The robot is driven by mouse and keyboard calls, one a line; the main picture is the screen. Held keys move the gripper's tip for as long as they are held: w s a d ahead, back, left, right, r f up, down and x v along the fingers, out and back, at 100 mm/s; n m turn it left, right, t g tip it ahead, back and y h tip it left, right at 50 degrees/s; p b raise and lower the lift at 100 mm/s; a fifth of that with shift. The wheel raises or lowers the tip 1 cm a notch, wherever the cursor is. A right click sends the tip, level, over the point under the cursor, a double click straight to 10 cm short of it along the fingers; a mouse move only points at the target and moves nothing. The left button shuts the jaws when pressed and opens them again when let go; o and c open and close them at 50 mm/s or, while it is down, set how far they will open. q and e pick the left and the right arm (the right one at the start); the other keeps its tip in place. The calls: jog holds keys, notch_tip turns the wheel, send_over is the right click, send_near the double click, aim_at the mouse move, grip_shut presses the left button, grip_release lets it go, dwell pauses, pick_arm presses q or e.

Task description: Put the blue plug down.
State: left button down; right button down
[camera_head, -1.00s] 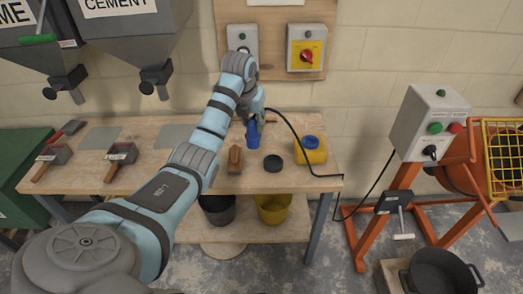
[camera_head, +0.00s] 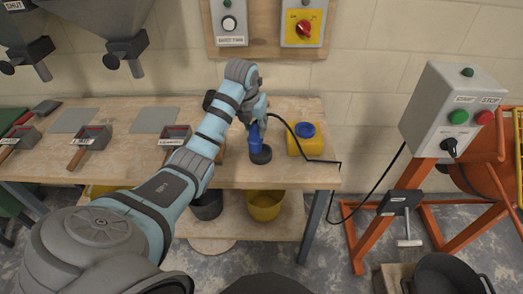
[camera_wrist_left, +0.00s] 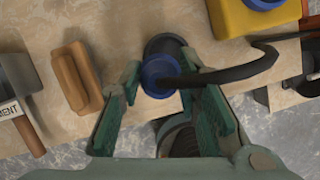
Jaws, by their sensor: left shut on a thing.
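The blue plug (camera_head: 256,132) is in my left gripper (camera_head: 257,119), above or at the round black holder (camera_head: 261,156) on the table. Its black cable leads off to the right. In the left wrist view, the blue plug (camera_wrist_left: 160,76) sits between the two fingertips of my left gripper (camera_wrist_left: 160,82), with the dark round holder (camera_wrist_left: 166,44) right behind it. I cannot tell whether the plug touches the holder. My right gripper is not in view.
The yellow container with a blue cap (camera_head: 306,140) stands just right of the holder. A wooden float (camera_wrist_left: 76,77) lies to its left in the wrist view. The cable (camera_head: 325,161) crosses the table's right edge. Yellow (camera_head: 265,205) and dark buckets (camera_head: 207,206) stand below.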

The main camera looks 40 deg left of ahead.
pick_arm(q)
jog(key=shift+s+d+r+t, duration=0.1)
jog(key=shift+s+d+t, duration=0.2)
jog(key=shift+d+t, duration=0.2)
jog(key=shift+x, duration=1.2)
jog(key=x, duration=0.2)
jog(key=shift+w+d+f, duration=0.15)
jog(key=shift+w+f, duration=0.1)
jog(key=shift+w, duration=0.1)
jog(key=shift+w+a+f, duration=0.25)
jog(key=shift+w+f, duration=0.15)
jog(key=shift+s+r, duration=0.1)
jog(key=shift+s, duration=0.4)
jog(key=c, duration=1.2)
grip_release()
jog(key=shift+w+d, duration=0.1)
jog(key=shift+w, duration=0.1)
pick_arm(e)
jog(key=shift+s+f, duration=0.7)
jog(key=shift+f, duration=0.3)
